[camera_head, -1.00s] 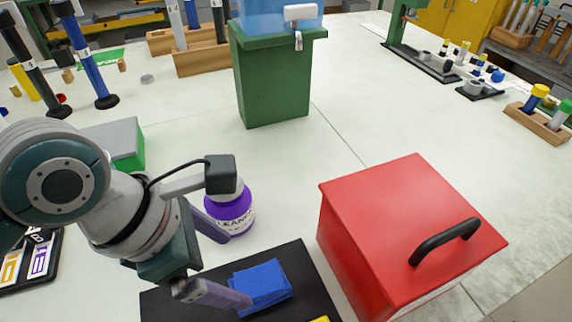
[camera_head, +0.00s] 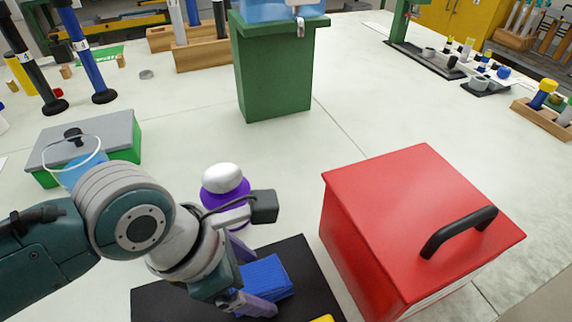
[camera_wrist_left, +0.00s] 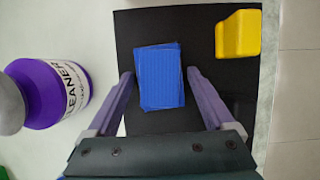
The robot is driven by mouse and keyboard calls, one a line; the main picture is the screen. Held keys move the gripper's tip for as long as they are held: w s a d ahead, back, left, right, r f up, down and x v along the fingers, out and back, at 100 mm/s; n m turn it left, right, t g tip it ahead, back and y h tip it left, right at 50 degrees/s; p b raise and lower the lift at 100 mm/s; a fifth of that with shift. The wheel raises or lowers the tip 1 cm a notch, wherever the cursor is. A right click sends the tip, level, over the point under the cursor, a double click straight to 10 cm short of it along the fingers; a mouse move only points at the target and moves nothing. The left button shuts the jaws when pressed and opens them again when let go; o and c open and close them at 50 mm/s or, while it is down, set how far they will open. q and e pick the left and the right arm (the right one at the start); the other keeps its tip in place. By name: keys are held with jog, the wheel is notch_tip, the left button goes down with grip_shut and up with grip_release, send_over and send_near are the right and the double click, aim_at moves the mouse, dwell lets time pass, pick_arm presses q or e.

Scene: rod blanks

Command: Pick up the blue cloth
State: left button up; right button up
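The blue cloth (camera_head: 266,279) is a small folded stack lying on a black mat (camera_head: 293,256) in front of me. In the left wrist view the cloth (camera_wrist_left: 160,76) lies ahead of and between the two purple fingers, on the black mat (camera_wrist_left: 190,22). My left gripper (camera_wrist_left: 162,82) is open, its fingers apart on either side of the cloth's near part. In the head view my left gripper (camera_head: 250,274) is over the mat, and its near finger overlaps the cloth's edge. Whether the fingers touch the cloth is not clear. My right gripper is not in view.
A purple cleaner bottle with white top (camera_head: 223,181) stands behind the gripper. A red box with black handle (camera_head: 400,210) stands right of the mat. A yellow block (camera_wrist_left: 238,34) lies on the mat.

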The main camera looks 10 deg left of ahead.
aim_at(253, 279)
pick_arm(q)
jog(key=c, duration=1)
jog(key=shift+c, duration=0.2)
notch_tip(253, 279, up, 20)
jog(key=p, duration=0.7)
